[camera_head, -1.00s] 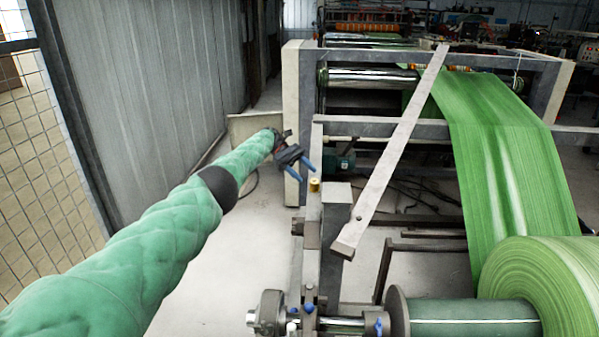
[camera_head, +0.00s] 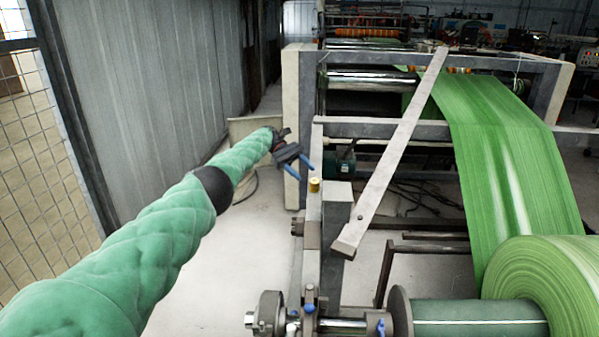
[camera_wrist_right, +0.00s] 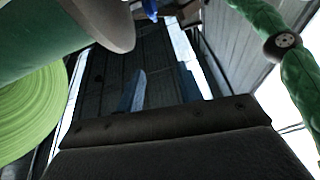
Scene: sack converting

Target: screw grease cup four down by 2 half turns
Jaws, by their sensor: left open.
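A small brass grease cup (camera_head: 314,185) stands upright on the grey frame rail in the head view. I cannot tell from the pictures which number it bears. My left gripper (camera_head: 306,170) is open, its two blue fingertips just above and to the left of the cup. The fingers look apart from the cup, with nothing between them. My right gripper (camera_wrist_right: 162,80) shows in the right wrist view, its two blue-grey fingers spread with nothing visible between them. It is not in the head view.
A slanted grey bar (camera_head: 392,160) crosses the machine frame to the right of the cup. A green fabric roll (camera_head: 545,290) and its web (camera_head: 505,150) fill the right side. A shaft bearing (camera_head: 268,315) is in front. Pale floor (camera_head: 235,270) is clear at left.

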